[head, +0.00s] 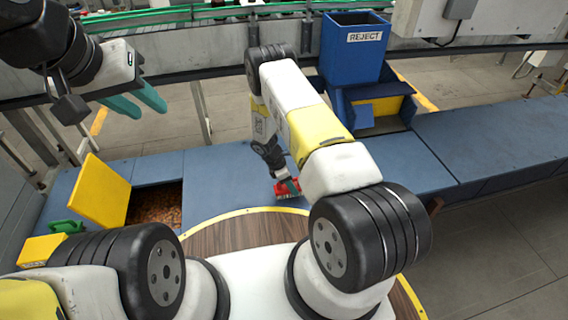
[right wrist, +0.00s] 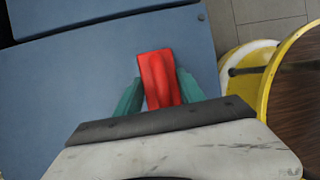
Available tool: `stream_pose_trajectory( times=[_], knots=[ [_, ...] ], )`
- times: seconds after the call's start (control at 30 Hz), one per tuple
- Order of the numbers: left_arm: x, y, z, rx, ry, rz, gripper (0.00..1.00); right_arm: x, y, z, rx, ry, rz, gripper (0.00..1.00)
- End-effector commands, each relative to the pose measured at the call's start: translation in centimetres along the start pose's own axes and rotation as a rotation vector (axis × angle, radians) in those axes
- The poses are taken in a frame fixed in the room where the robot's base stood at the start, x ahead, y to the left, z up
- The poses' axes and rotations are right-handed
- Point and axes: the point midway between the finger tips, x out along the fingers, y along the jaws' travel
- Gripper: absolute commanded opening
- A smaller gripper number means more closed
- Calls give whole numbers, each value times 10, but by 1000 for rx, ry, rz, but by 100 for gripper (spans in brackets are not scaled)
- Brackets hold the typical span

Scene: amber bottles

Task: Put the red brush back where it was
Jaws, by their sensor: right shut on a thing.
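The red brush (right wrist: 157,80) is between the two green fingers of my right gripper (right wrist: 158,92) in the right wrist view, and the fingers are shut on it. In the head view the red brush (head: 287,189) shows low over the blue bench top, partly hidden by my right gripper (head: 290,184). I cannot tell whether the brush touches the bench. My left gripper (head: 136,99) is raised at the upper left in the head view, its two green fingers apart and nothing between them.
The blue bench (head: 225,172) runs across the view. At its left is an open bin with brown contents (head: 155,206) and a raised yellow lid (head: 100,190). A green-handled item (head: 67,227) lies near a yellow box (head: 42,249). A blue REJECT bin (head: 352,55) stands at the back.

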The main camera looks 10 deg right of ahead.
Motion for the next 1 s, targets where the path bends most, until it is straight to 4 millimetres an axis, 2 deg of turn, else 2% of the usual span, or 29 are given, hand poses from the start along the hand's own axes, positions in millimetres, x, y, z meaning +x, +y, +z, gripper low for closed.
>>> stream_pose_trajectory(
  times=[0.13,0.5,0.53,0.6,0.63,1.0],
  knots=[
    [0,0,0,0,0,0,34,16,2,-7,0,0,1,0],
    [0,0,0,0,0,0,34,20,3,-8,0,0,1,0],
    [0,0,0,0,0,0,34,20,3,-9,0,0,1,50],
    [0,0,0,0,0,0,34,20,3,-8,0,0,1,64],
    [0,0,0,0,0,0,34,20,3,-8,0,0,1,68],
    [0,0,0,0,0,0,34,16,3,-7,1,1,2,68]
  ],
)
